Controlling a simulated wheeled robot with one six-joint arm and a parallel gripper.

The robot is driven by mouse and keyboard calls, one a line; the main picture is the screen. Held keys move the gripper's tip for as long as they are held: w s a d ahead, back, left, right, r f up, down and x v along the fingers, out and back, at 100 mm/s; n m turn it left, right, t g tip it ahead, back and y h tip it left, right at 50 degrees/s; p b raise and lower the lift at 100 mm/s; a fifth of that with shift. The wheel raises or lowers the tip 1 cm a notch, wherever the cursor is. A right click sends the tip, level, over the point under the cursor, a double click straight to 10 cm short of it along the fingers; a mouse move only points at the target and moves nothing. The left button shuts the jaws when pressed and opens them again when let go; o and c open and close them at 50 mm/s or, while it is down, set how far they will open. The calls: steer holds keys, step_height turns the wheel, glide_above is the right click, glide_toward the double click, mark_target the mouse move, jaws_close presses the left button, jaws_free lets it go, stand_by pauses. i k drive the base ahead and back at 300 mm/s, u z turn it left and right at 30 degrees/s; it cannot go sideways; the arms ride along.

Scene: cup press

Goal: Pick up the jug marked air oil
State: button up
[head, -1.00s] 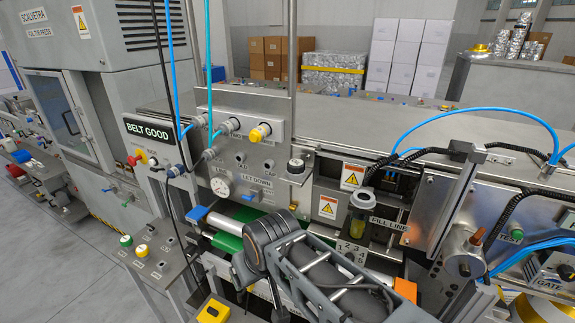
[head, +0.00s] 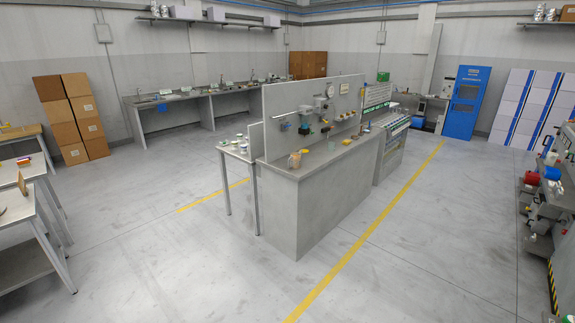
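A small tan container (head: 295,161), perhaps a jug, stands at the near left end of the grey workbench (head: 310,182) in the middle of the room. It is far off, and I cannot read any marking on it. I cannot tell whether it is the air oil jug. My gripper is not in the head view.
An upright panel (head: 285,105) with fittings rises along the workbench. A narrow side table (head: 238,152) with small items adjoins its left end. Tables stand at the left edge, machinery (head: 560,185) at the right. Open floor (head: 190,265) lies in front, with yellow lines.

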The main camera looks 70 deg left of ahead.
mark_target(296, 158)
steer(key=z, duration=0.05)
steer(key=k, duration=0.3)
steer(key=u, duration=1.9)
steer(key=i, duration=1.5)
steer(key=u, duration=0.55)
steer(key=i, duration=0.4)
steer(key=u, duration=0.95)
steer(key=i, duration=0.75)
steer(key=u, duration=0.5)
steer(key=i, duration=0.75)
steer(key=z, duration=0.85)
steer(key=i, duration=0.75)
steer(key=z, duration=0.75)
